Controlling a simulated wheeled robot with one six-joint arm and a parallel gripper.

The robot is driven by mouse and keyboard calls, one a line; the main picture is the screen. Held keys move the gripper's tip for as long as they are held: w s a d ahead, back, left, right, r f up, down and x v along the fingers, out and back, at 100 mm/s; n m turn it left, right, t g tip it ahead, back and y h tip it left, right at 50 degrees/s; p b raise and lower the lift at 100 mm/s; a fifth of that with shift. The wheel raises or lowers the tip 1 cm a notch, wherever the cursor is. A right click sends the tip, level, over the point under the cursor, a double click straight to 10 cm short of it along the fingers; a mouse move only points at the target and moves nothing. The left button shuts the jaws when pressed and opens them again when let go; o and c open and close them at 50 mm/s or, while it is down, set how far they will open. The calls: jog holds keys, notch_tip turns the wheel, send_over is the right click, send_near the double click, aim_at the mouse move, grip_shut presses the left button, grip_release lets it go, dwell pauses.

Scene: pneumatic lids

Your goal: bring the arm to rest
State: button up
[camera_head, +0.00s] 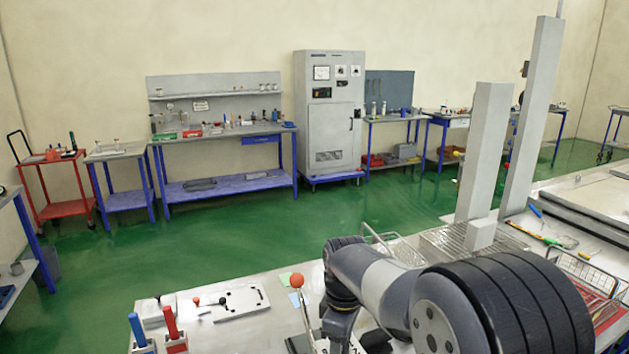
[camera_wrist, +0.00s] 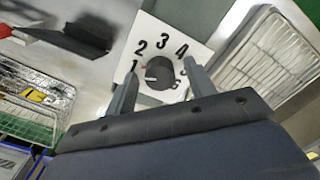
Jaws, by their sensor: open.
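My arm (camera_head: 385,285) reaches over the workbench at the lower right of the head view, bent downward at its far end. My gripper (camera_wrist: 161,69) is open in the wrist view, its two fingers apart. A dark round knob (camera_wrist: 160,73) shows between the fingers, on a white dial plate (camera_wrist: 149,46) with printed numbers. I cannot tell whether the fingers touch the knob. The gripper's fingers are hidden or out of frame in the head view.
A red-ball lever (camera_head: 297,281) stands close to the left of my arm. Red (camera_head: 170,322) and blue (camera_head: 137,329) handles are at the bench's front left. Two grey posts (camera_head: 484,150) rise behind the arm. Wire baskets (camera_wrist: 268,62) flank the dial. Green floor beyond the bench is clear.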

notch_tip(320, 180, up, 11)
jog(key=b, duration=0.1)
notch_tip(320, 180, down, 11)
jog(key=shift+f+p, duration=0.1)
jog(key=shift+p, duration=0.4)
jog(key=m, duration=0.5)
jog(key=m+b, duration=0.1)
jog(key=m, duration=0.5)
jog(key=shift+m, duration=0.4)
jog(key=m+b, duration=0.1)
jog(key=m, duration=0.5)
jog(key=m+b, duration=0.1)
jog(key=m, duration=0.3)
jog(key=shift+m, duration=0.8)
